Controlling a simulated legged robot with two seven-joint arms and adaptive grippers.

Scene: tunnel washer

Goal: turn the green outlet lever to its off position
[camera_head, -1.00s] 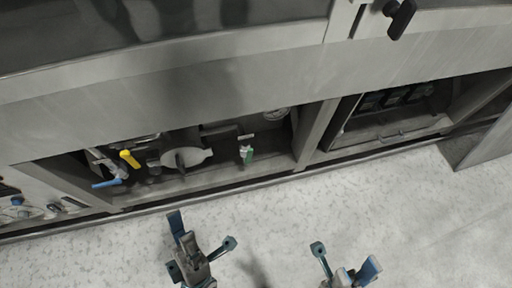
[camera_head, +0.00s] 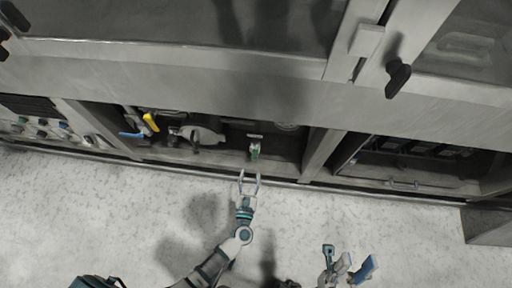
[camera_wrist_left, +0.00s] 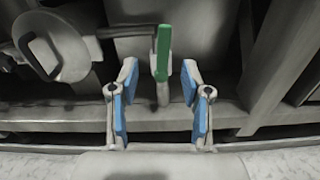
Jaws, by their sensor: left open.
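The green outlet lever (camera_head: 254,151) is small and sits in the middle bay of the washer's lower opening. In the left wrist view the green lever (camera_wrist_left: 162,52) stands upright, straight ahead and beyond the fingertips. My left gripper (camera_head: 249,174) is open just in front of the bay, below the lever in the head view. In the left wrist view its blue-padded fingers (camera_wrist_left: 159,82) are spread on either side of the lever's line, with nothing held. My right gripper (camera_head: 349,258) is over the floor at the lower right, with its fingers apart and empty.
A yellow lever (camera_head: 151,121) and a blue lever (camera_head: 131,136) are at the left of the bay. A pale round valve body (camera_head: 205,135) lies between them and the green lever. A frame post (camera_head: 322,154) bounds the bay on the right. The floor in front is clear.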

